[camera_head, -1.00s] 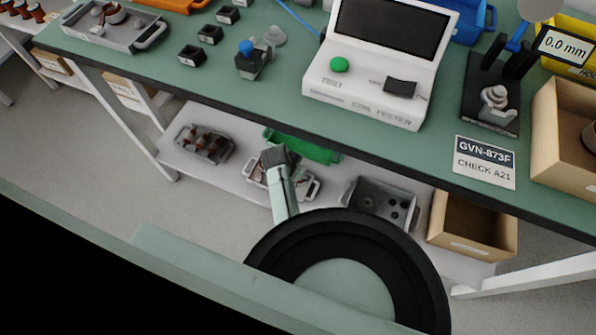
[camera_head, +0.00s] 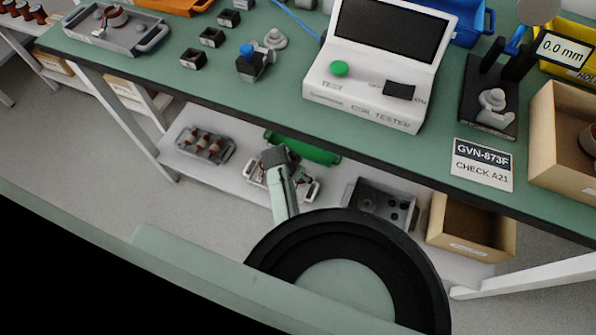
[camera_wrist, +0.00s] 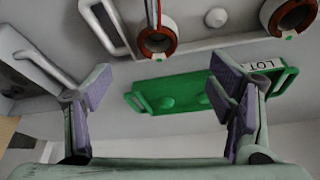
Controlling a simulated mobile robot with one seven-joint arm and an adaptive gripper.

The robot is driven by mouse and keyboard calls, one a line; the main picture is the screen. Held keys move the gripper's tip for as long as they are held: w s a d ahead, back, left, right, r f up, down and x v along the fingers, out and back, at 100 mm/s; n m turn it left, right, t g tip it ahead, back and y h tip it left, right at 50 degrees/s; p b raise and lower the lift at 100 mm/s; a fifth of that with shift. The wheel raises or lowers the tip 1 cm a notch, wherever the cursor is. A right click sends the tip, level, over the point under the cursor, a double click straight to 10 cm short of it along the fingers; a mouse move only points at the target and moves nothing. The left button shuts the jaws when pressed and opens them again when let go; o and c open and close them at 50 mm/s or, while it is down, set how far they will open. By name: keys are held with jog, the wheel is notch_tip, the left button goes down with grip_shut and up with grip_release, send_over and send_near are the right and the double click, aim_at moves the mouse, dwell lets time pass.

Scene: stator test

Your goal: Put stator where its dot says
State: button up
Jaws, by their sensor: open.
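My gripper (camera_head: 279,160) hangs over the lower shelf in the head view. In the wrist view its two fingers (camera_wrist: 163,98) are wide apart with nothing between the pads. A copper-brown stator ring (camera_wrist: 157,42) with red and white wires lies beyond the fingers, with a small green mark at its rim. A second stator ring (camera_wrist: 289,14) is at the upper right, also with a green mark. A green tray (camera_wrist: 180,92) with a LOT label lies beyond the fingertips; the head view shows it too (camera_head: 318,153). Another stator (camera_head: 115,16) sits in a grey tray on the bench.
The lower shelf holds a grey tray of copper parts (camera_head: 206,154), a pale tray (camera_head: 307,190) partly behind my arm, a grey tray with round recesses (camera_head: 413,214) and a wooden box (camera_head: 437,230). The bench edge overhangs; a coil tester (camera_head: 365,103) stands on the bench.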

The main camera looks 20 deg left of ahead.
jog(key=shift+r, duration=0.1)
jog(key=v, duration=1.2)
jog(key=shift+w, duration=0.1)
dwell(0.3)
